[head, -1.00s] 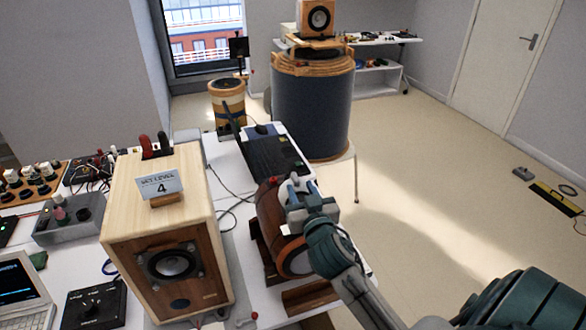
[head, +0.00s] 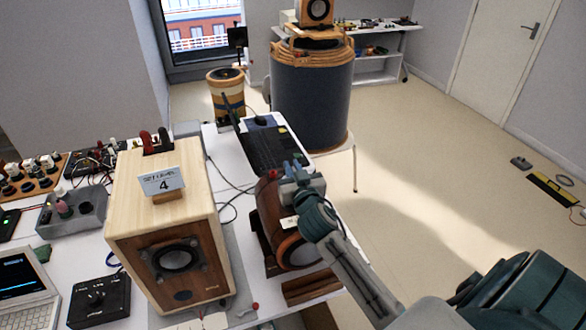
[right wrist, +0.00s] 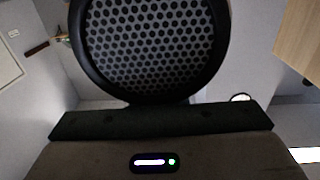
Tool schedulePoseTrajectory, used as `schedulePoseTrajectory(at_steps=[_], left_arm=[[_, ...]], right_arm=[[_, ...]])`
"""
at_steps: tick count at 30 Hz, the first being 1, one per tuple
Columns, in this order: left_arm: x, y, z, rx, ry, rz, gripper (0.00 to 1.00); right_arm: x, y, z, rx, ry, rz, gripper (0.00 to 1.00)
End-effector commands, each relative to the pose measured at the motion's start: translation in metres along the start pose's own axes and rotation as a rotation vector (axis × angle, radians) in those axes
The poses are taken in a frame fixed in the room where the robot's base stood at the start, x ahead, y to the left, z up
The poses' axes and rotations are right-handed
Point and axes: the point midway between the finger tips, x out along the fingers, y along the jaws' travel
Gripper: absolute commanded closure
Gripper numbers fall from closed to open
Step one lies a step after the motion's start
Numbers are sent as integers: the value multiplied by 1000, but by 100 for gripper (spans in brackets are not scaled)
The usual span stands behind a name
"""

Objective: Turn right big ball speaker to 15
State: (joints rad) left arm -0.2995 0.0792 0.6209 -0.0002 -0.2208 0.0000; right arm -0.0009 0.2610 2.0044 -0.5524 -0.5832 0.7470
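A rounded wooden speaker (head: 268,205) with an orange ring at its front lies in a dark wooden cradle near the right edge of the white table. My right gripper (head: 292,172) is over the top of this speaker, at its right side; its fingers are small and partly hidden, so I cannot tell whether they are apart or touch it. The right wrist view shows a round black mesh grille (right wrist: 150,45) close up, and below it a brown surface with a small display (right wrist: 154,162) with a white bar and green dot. No fingers show clearly there. My left gripper is not in view.
A light wooden box speaker (head: 135,210) stands left of the rounded one, with a card (head: 161,181) reading "set level 4" on top. A dark panel (head: 265,145) lies behind. A large blue drum (head: 312,95) stands beyond. The floor at right is mostly clear.

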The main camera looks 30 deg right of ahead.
Motion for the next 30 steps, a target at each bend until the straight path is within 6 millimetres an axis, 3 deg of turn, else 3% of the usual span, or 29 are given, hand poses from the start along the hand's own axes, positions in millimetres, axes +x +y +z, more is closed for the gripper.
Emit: schedulePoseTrajectory(at_steps=[5,15,27,28,30], left_arm=[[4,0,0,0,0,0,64],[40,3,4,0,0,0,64],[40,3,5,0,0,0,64],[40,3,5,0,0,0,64],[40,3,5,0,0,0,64]], right_arm=[[0,0,3,1,-2,10,100],[0,3,6,3,-2,170,100],[-1,4,3,1,-6,196,100],[-1,4,3,1,-7,196,81],[-1,4,3,1,-6,196,68]])
